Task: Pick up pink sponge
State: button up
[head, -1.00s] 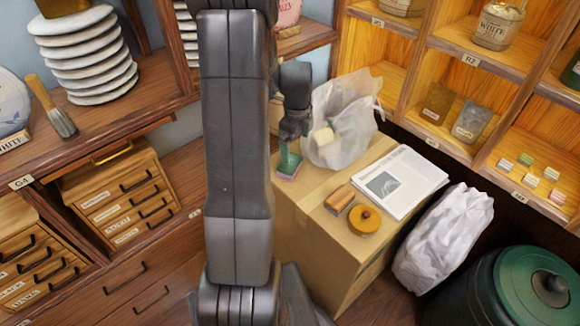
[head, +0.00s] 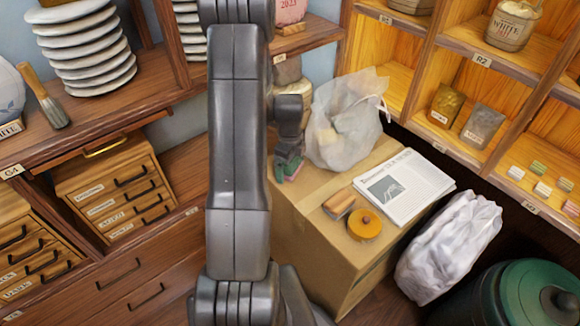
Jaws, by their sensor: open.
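The pink sponge (head: 296,173) lies near the back left edge of the cardboard box top (head: 318,250). Only a small pink edge and some green show. My gripper (head: 289,163) points down right at the sponge and covers most of it. The jaws are open. I cannot tell whether both fingers straddle the sponge or touch it. My arm crosses the middle of the view and hides the area to the left of the box.
Close right of my gripper stands a translucent plastic bag (head: 343,125). A newspaper (head: 405,187), a wooden-backed brush (head: 338,206) and a round orange-yellow object (head: 364,224) lie on the box. A white bag (head: 447,247) and a green bin (head: 535,296) stand right. Shelves (head: 500,75) surround the corner.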

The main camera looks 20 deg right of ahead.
jog(key=c, duration=1)
jog(key=shift+o, duration=0.2)
jog(key=shift+r, duration=0.1)
notch_tip(320, 180, up, 10)
jog(key=shift+f+p, duration=0.1)
jog(key=shift+p, duration=0.25)
jog(key=o, duration=0.3)
jog(key=shift+c, duration=0.9)
jog(key=shift+s, duration=0.1)
